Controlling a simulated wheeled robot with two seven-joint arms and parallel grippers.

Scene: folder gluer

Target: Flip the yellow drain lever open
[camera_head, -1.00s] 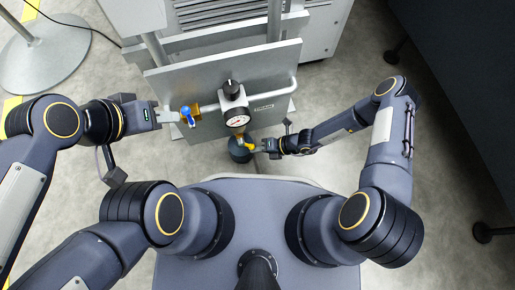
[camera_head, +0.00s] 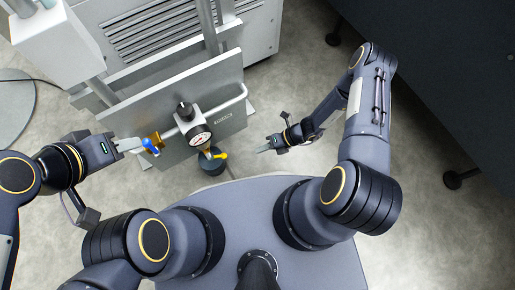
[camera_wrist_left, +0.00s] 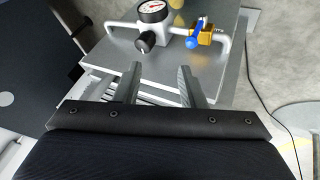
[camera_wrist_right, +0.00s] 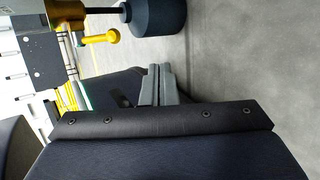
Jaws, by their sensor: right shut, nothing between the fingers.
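The yellow drain lever (camera_head: 219,156) is at the lower end of the regulator assembly, under the round gauge (camera_head: 200,138). In the right wrist view the lever (camera_wrist_right: 100,38) runs roughly alongside the dark drain stem (camera_wrist_right: 105,10), close to the brass valve body (camera_wrist_right: 66,10). My right gripper (camera_head: 262,150) is shut and empty, right of the lever and apart from it; its closed fingers show in the right wrist view (camera_wrist_right: 157,82). My left gripper (camera_head: 128,146) is open and empty near the blue handle (camera_head: 150,146); its spread fingers show in the left wrist view (camera_wrist_left: 160,82).
A dark cup (camera_head: 211,166) sits below the drain. A grey panel (camera_head: 215,85) with a bent pipe (camera_head: 235,99) stands behind the regulator. A vented cabinet (camera_head: 250,45) is further back. Open floor lies right of my right gripper.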

